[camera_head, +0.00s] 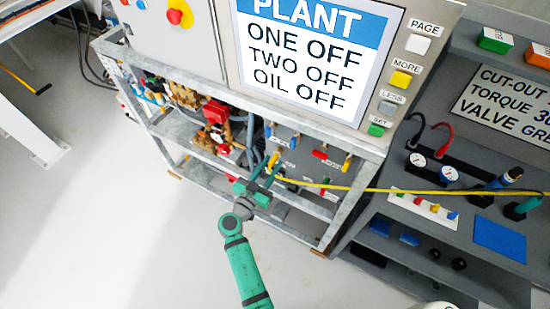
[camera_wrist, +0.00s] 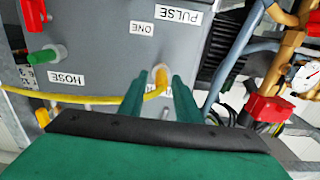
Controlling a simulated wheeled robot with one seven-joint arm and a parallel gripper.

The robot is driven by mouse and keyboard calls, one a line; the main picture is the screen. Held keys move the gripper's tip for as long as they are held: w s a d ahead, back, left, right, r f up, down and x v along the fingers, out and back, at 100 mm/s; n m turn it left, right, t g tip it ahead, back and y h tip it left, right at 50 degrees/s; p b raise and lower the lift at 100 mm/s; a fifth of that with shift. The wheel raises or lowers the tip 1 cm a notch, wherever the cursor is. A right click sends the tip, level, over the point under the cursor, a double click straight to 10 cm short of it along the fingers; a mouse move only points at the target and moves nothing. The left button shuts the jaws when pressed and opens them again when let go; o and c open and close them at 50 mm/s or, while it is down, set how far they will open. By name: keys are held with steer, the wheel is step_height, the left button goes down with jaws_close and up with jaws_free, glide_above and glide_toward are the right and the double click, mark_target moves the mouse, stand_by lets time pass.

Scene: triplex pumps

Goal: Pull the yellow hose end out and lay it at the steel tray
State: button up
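The yellow hose (camera_head: 400,191) runs from the right-hand bench across to the grey panel under the screen. In the wrist view its yellow end (camera_wrist: 161,76) sits at the panel face, and the hose (camera_wrist: 90,99) bends away to the left. My gripper (camera_head: 269,166) is at the panel. In the wrist view its two green fingers (camera_wrist: 160,84) stand on either side of the hose end, with narrow gaps showing, so it looks open around it. The fingers partly hide the label below the end. I cannot make out a steel tray for certain in either view.
A green fitting (camera_wrist: 50,54) and a red one (camera_wrist: 33,14) are on the same panel. Brass pipework with red parts (camera_wrist: 266,108) stands close on the right in the wrist view. A galvanised frame (camera_head: 352,208) surrounds the panel. The floor (camera_head: 130,235) at left is clear.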

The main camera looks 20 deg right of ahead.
steer(key=shift+a, duration=0.1)
jaws_close()
steer(key=v, duration=0.7)
steer(key=shift+s, duration=0.15)
stand_by(2.4)
